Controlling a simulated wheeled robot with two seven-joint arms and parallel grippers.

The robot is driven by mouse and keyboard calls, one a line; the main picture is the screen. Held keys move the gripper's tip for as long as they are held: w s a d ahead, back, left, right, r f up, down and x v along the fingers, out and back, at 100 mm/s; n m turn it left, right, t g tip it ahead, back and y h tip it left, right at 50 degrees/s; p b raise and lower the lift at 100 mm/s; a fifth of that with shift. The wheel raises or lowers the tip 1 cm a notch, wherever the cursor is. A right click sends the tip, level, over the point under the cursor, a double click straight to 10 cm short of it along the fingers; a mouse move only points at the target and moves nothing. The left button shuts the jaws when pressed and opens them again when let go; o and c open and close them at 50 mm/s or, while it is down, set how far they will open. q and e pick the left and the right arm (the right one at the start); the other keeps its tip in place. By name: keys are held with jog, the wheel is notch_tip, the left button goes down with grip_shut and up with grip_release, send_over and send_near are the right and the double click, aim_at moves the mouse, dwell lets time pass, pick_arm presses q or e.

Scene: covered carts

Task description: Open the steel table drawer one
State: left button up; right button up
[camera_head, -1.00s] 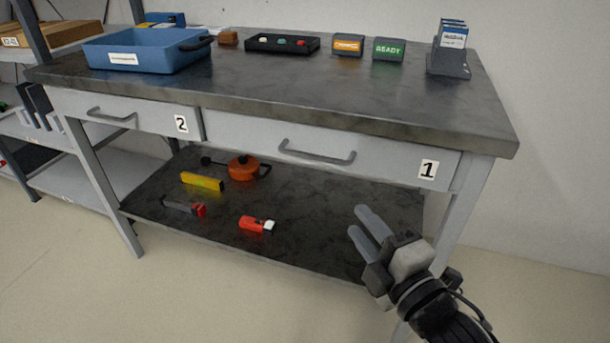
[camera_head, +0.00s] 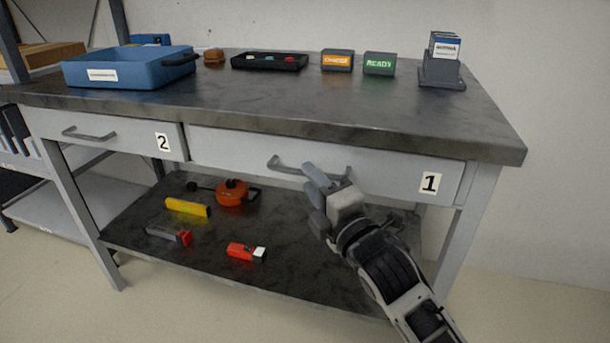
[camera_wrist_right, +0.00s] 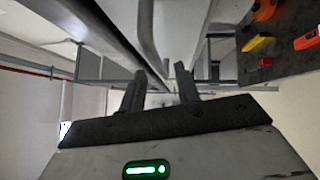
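Drawer one (camera_head: 395,180) is the right drawer under the steel tabletop, marked with a "1" label, and its front sits shut. Its grey bar handle (camera_head: 283,165) is partly hidden behind my right gripper (camera_head: 312,180). In the right wrist view the handle bar (camera_wrist_right: 148,35) runs down toward the gap between the fingers of my right gripper (camera_wrist_right: 160,85). The fingers are apart, and I cannot tell whether the bar is between them or just beyond the tips. My left gripper is out of view.
Drawer two (camera_head: 100,130) is shut at the left. On the tabletop (camera_head: 300,105) stand a blue bin (camera_head: 130,70), a black tray (camera_head: 268,62), two sign blocks and a card holder (camera_head: 440,72).

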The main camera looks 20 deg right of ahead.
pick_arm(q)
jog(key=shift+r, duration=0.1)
pick_arm(e)
jog(key=shift+x, duration=1.65)
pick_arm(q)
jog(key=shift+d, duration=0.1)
